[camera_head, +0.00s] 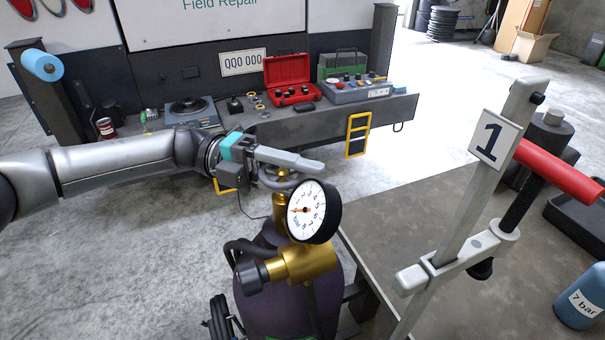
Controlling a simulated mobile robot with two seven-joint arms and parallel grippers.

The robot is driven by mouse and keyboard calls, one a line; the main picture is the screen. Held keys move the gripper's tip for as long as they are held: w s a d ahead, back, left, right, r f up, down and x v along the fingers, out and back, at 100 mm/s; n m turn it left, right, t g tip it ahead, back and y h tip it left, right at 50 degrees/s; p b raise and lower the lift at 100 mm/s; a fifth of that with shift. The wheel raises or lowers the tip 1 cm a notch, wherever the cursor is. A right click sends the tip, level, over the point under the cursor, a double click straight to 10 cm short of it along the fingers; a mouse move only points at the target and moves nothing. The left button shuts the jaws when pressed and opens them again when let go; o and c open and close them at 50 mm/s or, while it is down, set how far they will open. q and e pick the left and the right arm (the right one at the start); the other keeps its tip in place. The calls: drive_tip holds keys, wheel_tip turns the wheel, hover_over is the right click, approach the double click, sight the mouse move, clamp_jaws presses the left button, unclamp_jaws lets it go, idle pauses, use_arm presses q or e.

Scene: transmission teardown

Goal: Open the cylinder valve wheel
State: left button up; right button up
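A purple gas cylinder (262,310) stands upright in the lower middle, with a brass valve and regulator (308,262) on top. A round pressure gauge (306,210) faces me and hides part of the valve. The grey valve wheel (277,182) shows only partly, behind and above the gauge. My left gripper (300,166) reaches in from the left, with its fingers over the wheel. The upper finger covers much of the wheel. I cannot tell whether the fingers touch it or how far apart they are. My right gripper is not in view.
A workbench (400,312) with a grey clamp (462,215) bearing a "1" sign stands at right. A blue bottle (581,300) stands at lower right. A truck tailgate shelf (385,108) behind holds a red toolbox (288,93) and instruments. The floor at left is clear.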

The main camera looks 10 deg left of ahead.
use_arm(q)
drive_tip(key=shift+c, duration=0.2)
clamp_jaws()
idle(0.4)
